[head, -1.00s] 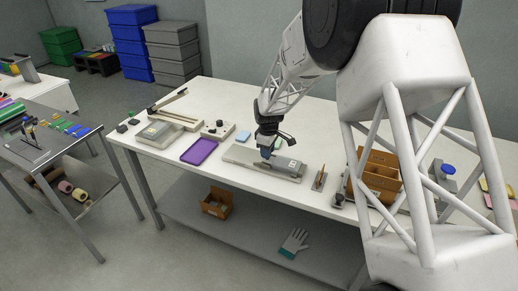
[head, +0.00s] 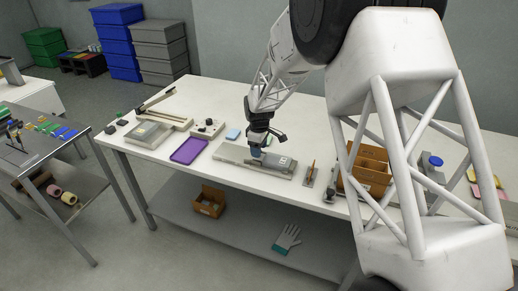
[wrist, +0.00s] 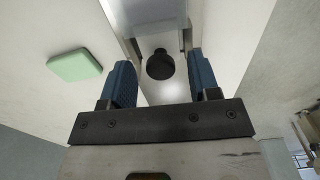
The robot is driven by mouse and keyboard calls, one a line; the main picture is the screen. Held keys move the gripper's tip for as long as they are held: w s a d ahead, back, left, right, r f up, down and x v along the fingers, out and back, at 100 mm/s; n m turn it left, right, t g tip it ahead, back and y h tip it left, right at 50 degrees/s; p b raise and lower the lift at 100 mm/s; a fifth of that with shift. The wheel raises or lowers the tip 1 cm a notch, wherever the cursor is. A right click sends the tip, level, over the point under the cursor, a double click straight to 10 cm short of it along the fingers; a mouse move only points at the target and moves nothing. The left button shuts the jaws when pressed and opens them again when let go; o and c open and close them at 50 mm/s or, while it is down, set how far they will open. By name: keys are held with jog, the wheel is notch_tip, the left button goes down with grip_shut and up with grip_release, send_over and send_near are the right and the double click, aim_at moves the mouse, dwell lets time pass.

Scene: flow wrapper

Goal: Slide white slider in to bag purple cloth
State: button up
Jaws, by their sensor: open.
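The flow wrapper (head: 226,155) is a long, low, pale grey unit on the white table, with a grey block (head: 280,163) at its right end. My gripper (head: 256,153) is over its middle, fingers down. In the wrist view my gripper (wrist: 163,80) is open, with a blue finger on each side. A dark round knob (wrist: 160,64) shows between the fingers, above a pale metal channel; I see no contact. A pale, translucent block (wrist: 155,12) lies beyond it. I cannot tell which part is the white slider. No purple cloth can be made out.
A purple tray (head: 189,150) lies left of the wrapper. A small stand with a brown upright piece (head: 311,172) and a wooden box (head: 366,170) are to the right.

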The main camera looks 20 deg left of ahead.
jog(key=shift+r, duration=3.75)
jog(key=shift+d+r, duration=0.15)
jog(key=shift+d, duration=0.1)
jog(key=s+d+r+m, duration=0.3)
jog(key=s+d+r, duration=0.25)
jog(key=d, duration=0.45)
jog(key=s+d+r+m+t, duration=0.1)
jog(key=s+d+r+m, duration=0.25)
jog(key=d+r, duration=0.55)
jog(key=s+d+r+m, duration=0.2)
jog(key=s+d+r, duration=0.25)
jog(key=d, duration=0.75)
jog(key=s+d+m, duration=0.3)
jog(key=s+d, duration=0.3)
jog(key=s, duration=0.3)
jog(key=s+d+m+t, duration=0.1)
jog(key=s+d+m, duration=0.2)
jog(key=s+d, duration=0.3)
jog(key=s+d+m, duration=0.3)
jog(key=s+d, duration=0.3)
jog(key=s, duration=0.7)
jog(key=shift+s+d+f+m+t, duration=0.15)
jog(key=shift+s+f+m+t, duration=0.1)
jog(key=shift+f+m+t, duration=0.15)
